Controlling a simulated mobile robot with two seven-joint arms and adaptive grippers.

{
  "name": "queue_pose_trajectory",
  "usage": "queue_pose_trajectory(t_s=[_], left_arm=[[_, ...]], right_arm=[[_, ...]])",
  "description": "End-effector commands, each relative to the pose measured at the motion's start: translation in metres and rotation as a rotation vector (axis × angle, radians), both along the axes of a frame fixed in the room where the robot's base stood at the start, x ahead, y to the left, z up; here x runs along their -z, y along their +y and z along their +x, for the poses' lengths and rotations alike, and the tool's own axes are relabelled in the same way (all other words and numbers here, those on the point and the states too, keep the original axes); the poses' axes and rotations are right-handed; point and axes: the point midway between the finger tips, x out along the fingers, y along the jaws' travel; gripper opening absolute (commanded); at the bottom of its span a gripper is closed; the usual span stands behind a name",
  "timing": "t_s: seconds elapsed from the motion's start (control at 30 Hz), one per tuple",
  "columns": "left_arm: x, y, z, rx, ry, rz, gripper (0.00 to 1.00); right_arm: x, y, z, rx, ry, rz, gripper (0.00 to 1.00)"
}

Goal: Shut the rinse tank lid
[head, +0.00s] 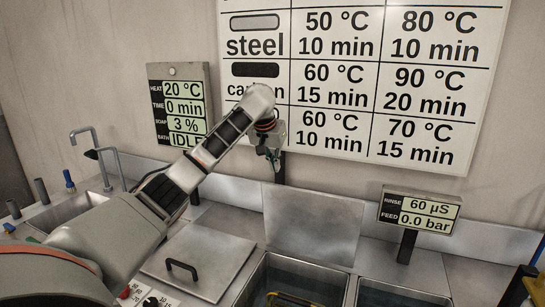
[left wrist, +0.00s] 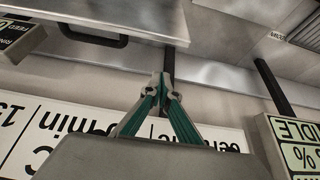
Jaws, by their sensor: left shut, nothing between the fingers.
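A plain metal lid (head: 315,222) stands raised behind the open middle tank (head: 245,290), close to the wall. In the left wrist view, a metal panel with a black bar handle (left wrist: 92,36) shows at the upper left; it seems to be this lid from behind. My left gripper (head: 275,165) is in the air above and left of the raised lid, near the wall chart, apart from the lid. Its fingers (left wrist: 167,85) are shut together and empty. My right gripper is not seen. A rinse readout (head: 420,210) stands to the right.
A flat lid (head: 205,255) with a black handle lies closed left of the middle tank. An open basin (head: 400,296) is on the right. A sink (head: 68,212) with a tap (head: 108,165) is at the left.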

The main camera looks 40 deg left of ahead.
Motion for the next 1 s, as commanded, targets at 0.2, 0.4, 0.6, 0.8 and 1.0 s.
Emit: queue_pose_trajectory(t_s=[0.2,0.4,0.6,0.8,1.0], left_arm=[[0.022,0.002,0.005,0.002,-0.001,0.001,0.0],[0.024,-0.003,-0.013,0.002,0.0,0.003,0.0],[0.025,-0.006,-0.026,0.001,-0.001,0.001,0.0],[0.025,-0.007,-0.029,-0.001,-0.001,0.0,0.0],[0.025,-0.007,-0.029,0.0,-0.001,0.0,0.0]], right_arm=[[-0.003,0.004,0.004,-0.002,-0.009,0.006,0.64],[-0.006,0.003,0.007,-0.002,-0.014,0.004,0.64],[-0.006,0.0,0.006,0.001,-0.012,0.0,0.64],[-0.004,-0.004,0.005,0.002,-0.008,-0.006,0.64],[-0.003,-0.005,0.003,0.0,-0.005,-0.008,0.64]])
